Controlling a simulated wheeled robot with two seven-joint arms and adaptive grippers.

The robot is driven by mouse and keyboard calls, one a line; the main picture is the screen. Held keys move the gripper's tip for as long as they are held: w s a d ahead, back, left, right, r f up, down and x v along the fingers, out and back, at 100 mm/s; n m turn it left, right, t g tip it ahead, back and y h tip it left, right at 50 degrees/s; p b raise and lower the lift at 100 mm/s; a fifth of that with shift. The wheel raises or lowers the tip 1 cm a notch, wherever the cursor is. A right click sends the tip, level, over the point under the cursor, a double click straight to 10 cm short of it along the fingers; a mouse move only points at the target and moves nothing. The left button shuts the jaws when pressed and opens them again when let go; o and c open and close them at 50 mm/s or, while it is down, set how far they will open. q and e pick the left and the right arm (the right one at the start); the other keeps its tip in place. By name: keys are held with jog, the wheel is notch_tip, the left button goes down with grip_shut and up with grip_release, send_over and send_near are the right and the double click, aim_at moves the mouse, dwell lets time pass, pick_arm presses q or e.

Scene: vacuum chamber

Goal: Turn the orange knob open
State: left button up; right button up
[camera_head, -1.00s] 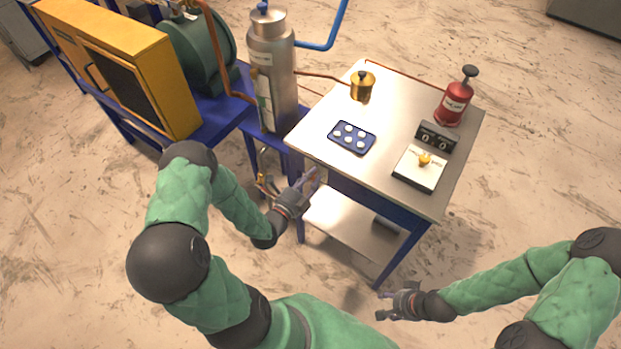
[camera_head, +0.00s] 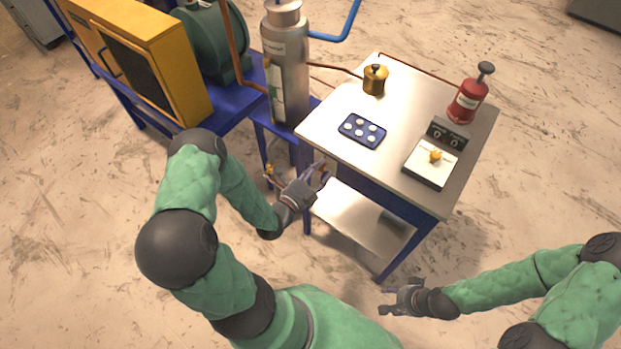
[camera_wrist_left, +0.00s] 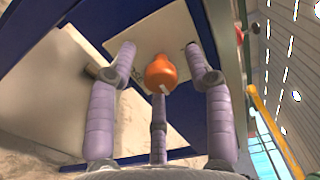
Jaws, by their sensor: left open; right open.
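The orange knob (camera_wrist_left: 160,72) shows in the left wrist view, rounded, with a pale mark on its lower side. It sits on a light panel (camera_wrist_left: 150,32) under a blue frame. My left gripper (camera_wrist_left: 158,80) is open, its purple-grey fingers spread around the knob with visible gaps at the sides. Whether the lower finger touches it I cannot tell. In the head view my left gripper (camera_head: 320,174) is beside the table's near left corner, and the knob cannot be made out clearly there. My right gripper (camera_head: 388,298) is open and empty, low in front of the table.
The table (camera_head: 400,95) carries a brass canister (camera_head: 375,80), a blue tray (camera_head: 362,131), a red bottle (camera_head: 467,101) and a white-topped scale (camera_head: 430,165). A steel cylinder (camera_head: 286,65) stands behind my left gripper. The floor around my right gripper is clear.

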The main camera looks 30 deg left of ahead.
pick_arm(q)
jog(key=s, duration=1.1)
jog(key=shift+s+a, duration=0.35)
jog(key=shift+a, duration=0.05)
jog(key=w+d+f+n+g+h, duration=0.2)
jog(key=w+d+f+n+g, duration=0.2)
jog(key=d+f+n+g, duration=0.45)
jog(key=s+d+f+n+g, duration=0.8)
jog(key=s+d+n+g, duration=0.1)
jog(key=n, duration=0.4)
jog(key=shift+s+d+p, duration=0.35)
jog(key=shift+s+d, duration=0.1)
jog(key=shift+d, duration=0.25)
